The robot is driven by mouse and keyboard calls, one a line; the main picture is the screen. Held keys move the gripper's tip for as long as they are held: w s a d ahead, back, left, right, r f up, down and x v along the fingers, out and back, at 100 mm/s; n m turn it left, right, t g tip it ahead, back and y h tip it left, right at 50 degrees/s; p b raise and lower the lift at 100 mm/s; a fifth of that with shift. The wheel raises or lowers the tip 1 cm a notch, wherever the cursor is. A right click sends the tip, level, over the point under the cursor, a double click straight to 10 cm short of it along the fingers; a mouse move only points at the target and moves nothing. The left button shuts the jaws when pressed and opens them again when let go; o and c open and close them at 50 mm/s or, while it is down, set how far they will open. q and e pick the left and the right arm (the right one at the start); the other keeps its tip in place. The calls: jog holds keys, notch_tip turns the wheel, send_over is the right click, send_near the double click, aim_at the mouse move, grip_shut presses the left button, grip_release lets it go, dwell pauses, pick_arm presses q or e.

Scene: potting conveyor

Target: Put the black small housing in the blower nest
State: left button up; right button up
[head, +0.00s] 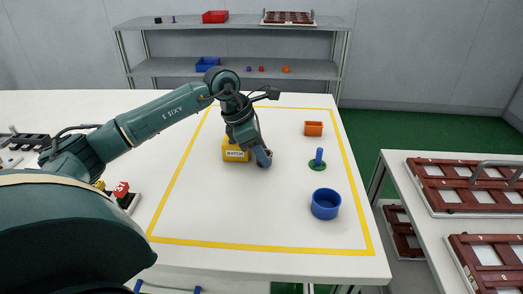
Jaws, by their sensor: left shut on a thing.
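My left gripper (264,160) points down low over the white table, just right of the yellow box with a label (236,154). It is shut on a small dark round thing (266,164), mostly hidden by the fingers. I cannot tell for sure that this is the black small housing, or whether it touches the table. No part is clearly recognizable as the blower nest. My right gripper is not in view.
A yellow line borders the table area, whose front is clear. Red-brown trays (465,187) lie on a right table.

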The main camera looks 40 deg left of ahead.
pick_arm(q)
jog(key=o, duration=1)
jog(key=shift+c, duration=0.2)
